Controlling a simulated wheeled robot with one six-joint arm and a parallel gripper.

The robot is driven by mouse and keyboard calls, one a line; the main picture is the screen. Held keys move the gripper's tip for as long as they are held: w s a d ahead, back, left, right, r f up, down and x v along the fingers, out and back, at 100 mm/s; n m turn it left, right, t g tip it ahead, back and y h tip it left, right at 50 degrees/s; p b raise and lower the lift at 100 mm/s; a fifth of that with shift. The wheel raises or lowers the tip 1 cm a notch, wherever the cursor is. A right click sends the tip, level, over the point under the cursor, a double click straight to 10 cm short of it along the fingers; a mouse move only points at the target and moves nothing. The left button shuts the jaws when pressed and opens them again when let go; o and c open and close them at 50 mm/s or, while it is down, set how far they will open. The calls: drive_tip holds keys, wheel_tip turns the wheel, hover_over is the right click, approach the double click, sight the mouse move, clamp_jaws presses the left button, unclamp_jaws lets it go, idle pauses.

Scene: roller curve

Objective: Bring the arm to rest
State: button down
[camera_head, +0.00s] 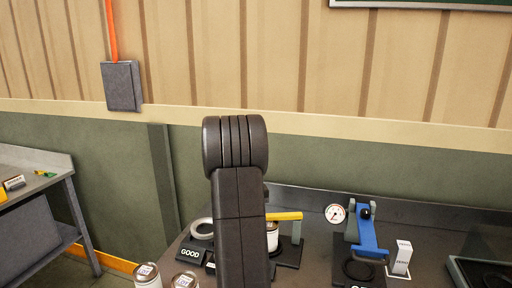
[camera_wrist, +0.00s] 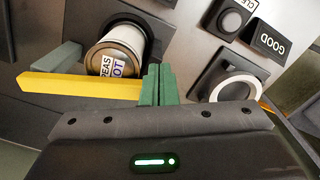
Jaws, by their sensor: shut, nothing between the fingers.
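My gripper (camera_wrist: 159,85) shows in the wrist view, with its two green fingers pressed together and nothing between them. It is beside a can (camera_wrist: 120,55) with a label reading PEAS, and a yellow bar (camera_wrist: 80,87) crosses near the fingers. Whether the fingers touch the bar I cannot tell. In the head view my dark arm (camera_head: 238,210) stands upright in the middle and hides part of the bench; my gripper is not visible there. The can (camera_head: 272,238) and the yellow bar (camera_head: 285,216) show just right of the arm.
A GOOD sign (camera_head: 189,253) and a white ring (camera_head: 202,229) are left of my arm. Two cans (camera_head: 147,276) (camera_head: 185,281) stand at the front left. A gauge (camera_head: 335,213), a blue lever device (camera_head: 368,236) and a white block (camera_head: 402,257) are to the right. A side table (camera_head: 30,190) is far left.

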drive_tip(key=shift+w+r, duration=0.1)
drive_tip(key=shift+r, duration=0.05)
wheel_tip(320, 180, up, 7)
drive_tip(key=p, duration=0.5)
wheel_tip(320, 180, down, 8)
drive_tip(key=r+b, duration=0.1)
drive_tip(key=b, duration=0.5)
drive_tip(key=s+d+b, duration=0.2)
drive_tip(key=s+b, duration=0.1)
drive_tip(key=s, duration=0.2)
drive_tip(key=shift+s+d, duration=0.25)
drive_tip(key=shift+d, duration=0.15)
drive_tip(key=shift+d, duration=0.1)
